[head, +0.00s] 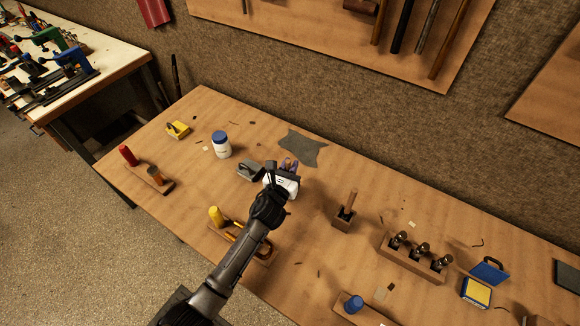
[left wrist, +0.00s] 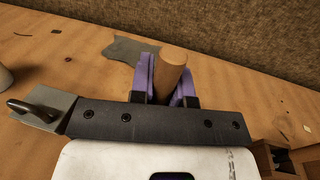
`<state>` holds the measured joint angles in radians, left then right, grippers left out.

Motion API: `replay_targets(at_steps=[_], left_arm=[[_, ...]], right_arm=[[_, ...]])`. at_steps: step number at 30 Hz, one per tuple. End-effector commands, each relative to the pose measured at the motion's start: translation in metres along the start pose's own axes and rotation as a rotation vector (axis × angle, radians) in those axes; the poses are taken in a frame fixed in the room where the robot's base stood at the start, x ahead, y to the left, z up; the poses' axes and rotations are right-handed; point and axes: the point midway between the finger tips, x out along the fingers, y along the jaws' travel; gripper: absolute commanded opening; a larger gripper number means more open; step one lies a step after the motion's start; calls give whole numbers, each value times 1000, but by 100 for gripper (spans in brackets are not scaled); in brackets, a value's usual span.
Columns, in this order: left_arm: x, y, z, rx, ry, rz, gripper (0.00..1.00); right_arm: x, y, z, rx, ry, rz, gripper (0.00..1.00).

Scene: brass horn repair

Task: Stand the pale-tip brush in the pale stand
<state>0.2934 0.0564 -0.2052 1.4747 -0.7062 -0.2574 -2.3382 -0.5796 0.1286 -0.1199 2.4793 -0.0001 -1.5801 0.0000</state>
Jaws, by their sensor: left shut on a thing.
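My left gripper (head: 289,165) is shut on a wooden handle (left wrist: 171,76), above the middle of the bench. The handle, probably the brush's, stands up between the purple fingers (left wrist: 165,85). Its lower end is hidden, so I cannot see a pale tip. A small wooden block stand (head: 343,219) is to the right of the gripper, with a brown handle (head: 350,198) upright in it. A stand also shows at the lower right of the left wrist view (left wrist: 268,160). I cannot tell for sure which stand is the pale one. My right gripper is not in view.
A grey block with a handle (head: 249,171) and a blue-capped white jar (head: 222,147) are left of the gripper. A grey cloth (head: 302,147) lies behind it. A rack with several dark rounded pieces (head: 410,263) is at the right.

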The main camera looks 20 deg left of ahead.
Motion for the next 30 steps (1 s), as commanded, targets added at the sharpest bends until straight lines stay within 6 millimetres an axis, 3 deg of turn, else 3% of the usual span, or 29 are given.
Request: replay_targets(at_steps=[9,10,17,27,30], left_arm=[[0,0,-4,2,-1,0,0],[0,0,-2,2,-1,0,20],[0,0,-2,1,0,0,42],[0,0,4,-1,-1,0,42],[-14,1,1,2,1,0,42]], right_arm=[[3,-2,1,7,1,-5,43],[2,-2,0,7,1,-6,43],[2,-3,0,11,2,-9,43],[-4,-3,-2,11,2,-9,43],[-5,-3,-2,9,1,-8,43]])
